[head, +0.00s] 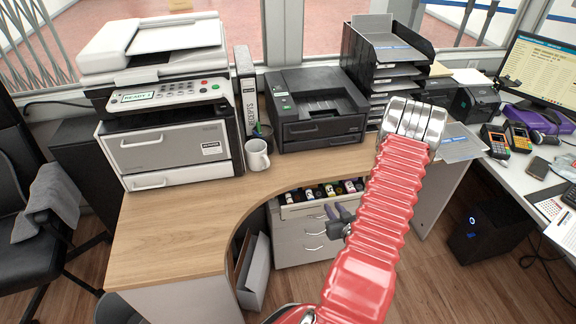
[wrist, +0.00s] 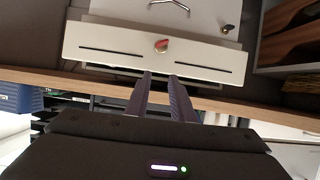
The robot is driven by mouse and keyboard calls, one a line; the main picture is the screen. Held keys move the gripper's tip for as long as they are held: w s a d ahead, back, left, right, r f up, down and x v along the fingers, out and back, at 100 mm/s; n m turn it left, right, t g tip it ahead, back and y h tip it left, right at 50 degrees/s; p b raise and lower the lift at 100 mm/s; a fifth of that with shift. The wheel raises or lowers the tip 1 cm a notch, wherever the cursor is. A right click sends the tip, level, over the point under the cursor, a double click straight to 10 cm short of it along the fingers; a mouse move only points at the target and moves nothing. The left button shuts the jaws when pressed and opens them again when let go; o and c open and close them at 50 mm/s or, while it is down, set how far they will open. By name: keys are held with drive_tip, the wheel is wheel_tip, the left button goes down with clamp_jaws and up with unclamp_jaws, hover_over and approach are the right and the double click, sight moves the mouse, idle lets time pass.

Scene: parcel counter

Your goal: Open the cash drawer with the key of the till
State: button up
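The cash drawer (wrist: 110,42) has a white front with two dark slots in the wrist view. A key with a reddish head (wrist: 161,45) sits in the middle of that front. My gripper (wrist: 161,76) points at the key with its two fingers parted, empty and short of it. In the head view a cream drawer (head: 300,211) under the counter stands pulled out, with several dark and coloured items showing; it looks like the same drawer. My gripper (head: 338,216) shows there partly behind my red arm, in front of the drawer unit. My arm hides the drawer's right side.
A small dark knob or key (wrist: 227,28) shows on the cabinet near a metal handle (wrist: 170,5). The wooden counter (head: 190,220) curves around the drawer unit. A mug (head: 257,154), printer (head: 312,110) and copier (head: 165,140) stand on it. A black computer (head: 490,235) stands right.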

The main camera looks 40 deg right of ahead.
drive_tip(key=w+a+r+n+g+y, duration=0.1)
drive_tip(key=w+a+r, duration=0.4)
drive_tip(key=r, duration=0.4)
drive_tip(key=w+a+r+n+g, duration=0.2)
drive_tip(key=w+a+r, duration=0.3)
drive_tip(key=r, duration=0.5)
drive_tip(key=shift+w+a+r+y, duration=0.15)
drive_tip(key=shift+w+y, duration=0.25)
drive_tip(key=shift+w, duration=0.85)
